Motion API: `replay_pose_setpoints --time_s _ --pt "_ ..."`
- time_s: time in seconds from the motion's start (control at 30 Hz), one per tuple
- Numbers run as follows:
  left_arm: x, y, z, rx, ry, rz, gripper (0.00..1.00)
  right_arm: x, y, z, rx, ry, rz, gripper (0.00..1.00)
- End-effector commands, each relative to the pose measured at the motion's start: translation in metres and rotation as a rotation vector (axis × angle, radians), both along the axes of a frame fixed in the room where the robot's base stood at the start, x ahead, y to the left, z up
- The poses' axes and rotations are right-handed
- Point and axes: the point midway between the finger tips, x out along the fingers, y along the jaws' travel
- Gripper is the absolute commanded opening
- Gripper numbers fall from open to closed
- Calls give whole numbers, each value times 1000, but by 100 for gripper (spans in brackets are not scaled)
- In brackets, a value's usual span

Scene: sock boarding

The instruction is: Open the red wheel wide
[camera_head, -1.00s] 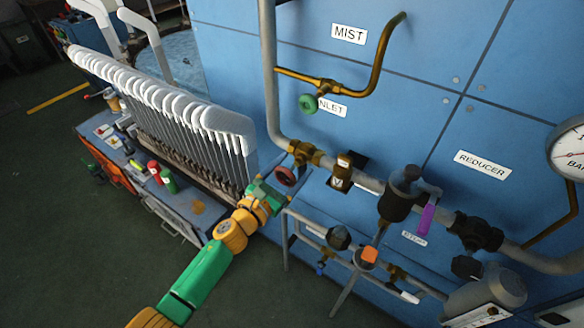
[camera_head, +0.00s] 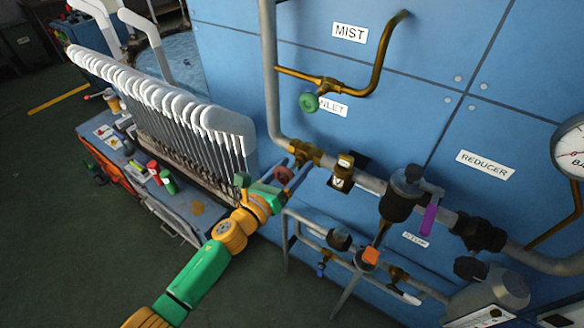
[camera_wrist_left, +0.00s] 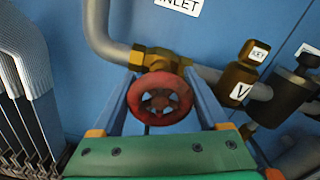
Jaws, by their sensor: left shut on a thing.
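The red wheel (camera_head: 283,174) is a small spoked handwheel on a brass valve (camera_head: 305,153) low on the grey pipe below the INLET label. It also shows face-on in the left wrist view (camera_wrist_left: 160,101). My left gripper (camera_head: 287,178) is at the wheel, with one finger on each side of the rim, shut on it. In the head view the fingers and arm partly cover the wheel. My right gripper is in neither view.
A green wheel (camera_head: 309,102) sits on the brass line above. A brass valve marked V (camera_head: 342,172), a black valve with a purple lever (camera_head: 429,218) and a gauge (camera_head: 570,152) stand to the right. White-topped boards (camera_head: 228,120) stand close on the left.

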Motion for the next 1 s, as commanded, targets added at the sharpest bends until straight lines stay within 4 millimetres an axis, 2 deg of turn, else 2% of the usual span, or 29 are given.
replay_pose_setpoints --time_s 0.57,0.6,0.67,0.87,1.0 --pt "-1 0 -4 -24 26 -2 22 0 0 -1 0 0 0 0" --pt "-1 0 -4 -24 26 -2 85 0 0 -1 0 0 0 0" --pt "-1 0 -3 -25 25 -1 100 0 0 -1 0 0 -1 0" --pt "-1 0 -2 -26 23 0 100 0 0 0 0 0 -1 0" --pt "-10 8 -2 -24 23 0 100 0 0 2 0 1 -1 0"
